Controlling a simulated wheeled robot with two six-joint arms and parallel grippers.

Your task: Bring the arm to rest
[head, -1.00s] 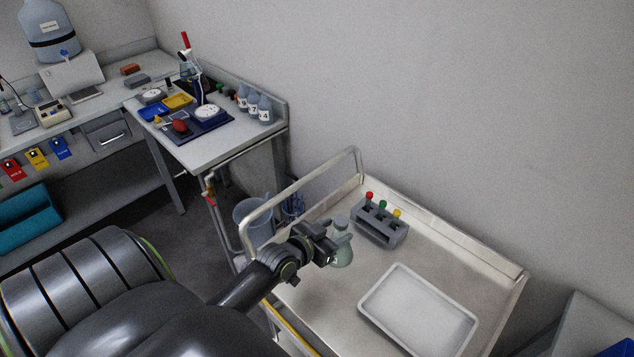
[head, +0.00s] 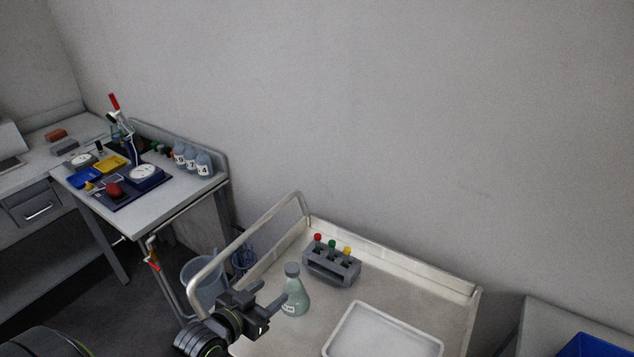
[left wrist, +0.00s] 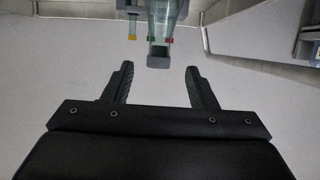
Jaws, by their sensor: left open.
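My left gripper (head: 266,297) is open and empty over the near left corner of the cart. In the left wrist view its two fingers (left wrist: 157,85) stand apart with nothing between them. A green-tinted conical flask (head: 294,300) with a grey stopper stands upright on the cart, just right of the gripper. The flask (left wrist: 162,20) also shows at the top of the left wrist view, upside down in the picture and beyond the fingertips. My right gripper is not in view.
The cart (head: 395,272) also carries a grey rack (head: 331,266) with red, green and yellow caps and a white tray (head: 382,335). A metal rail (head: 250,235) rises on the cart's left side. A cluttered bench (head: 160,205) stands further left. A blue bin (head: 598,346) is at right.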

